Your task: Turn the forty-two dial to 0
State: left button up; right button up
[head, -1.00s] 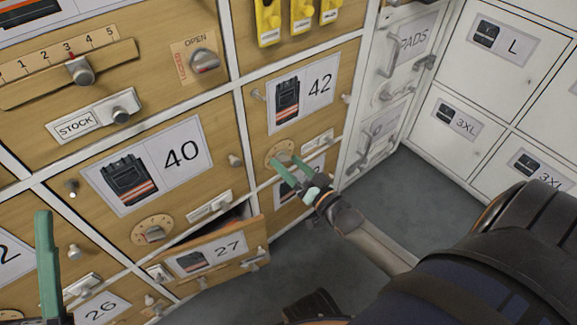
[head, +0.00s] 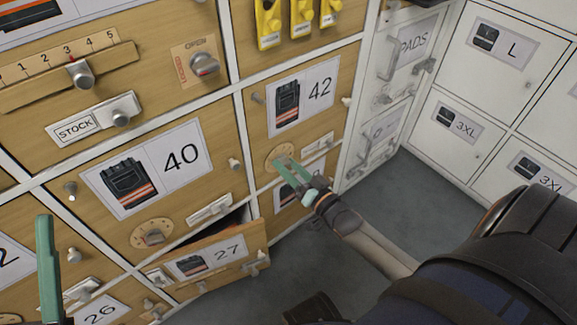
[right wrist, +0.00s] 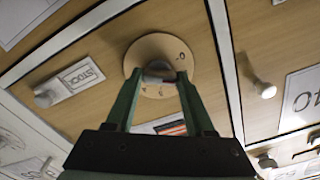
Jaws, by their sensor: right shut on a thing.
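The forty-two dial (head: 273,154) is a round wooden disc low on the drawer front under the 42 label (head: 317,89). In the right wrist view the dial disc (right wrist: 160,46) shows a 0 near its right edge and other marks along its lower edge. My right gripper (head: 280,161) is at the dial, its green fingers shut on the grey dial knob (right wrist: 158,73), one on each side. Which mark the knob points to cannot be told. My left gripper (head: 47,268) shows only as a green finger at the lower left, away from this dial.
The 27 drawer (head: 222,256) stands partly open below and left of my right gripper. The 40 drawer has its own dial (head: 152,233). A STOCK slider (head: 97,118) and white lockers (head: 485,80) are nearby. Grey floor (head: 420,195) is clear.

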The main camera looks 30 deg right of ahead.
grip_shut()
jog(key=shift+r+n+p, duration=0.1)
jog(key=shift+n+p, duration=1.2)
jog(key=shift+n, duration=0.3)
jog(key=shift+n+p, duration=0.6)
jog(key=shift+n, duration=0.5)
jog(key=shift+n+p, duration=0.45)
jog(key=shift+n, duration=0.75)
jog(key=shift+f+n, duration=0.2)
jog(key=shift+n, duration=0.1)
jog(key=o, duration=1.2)
grip_release()
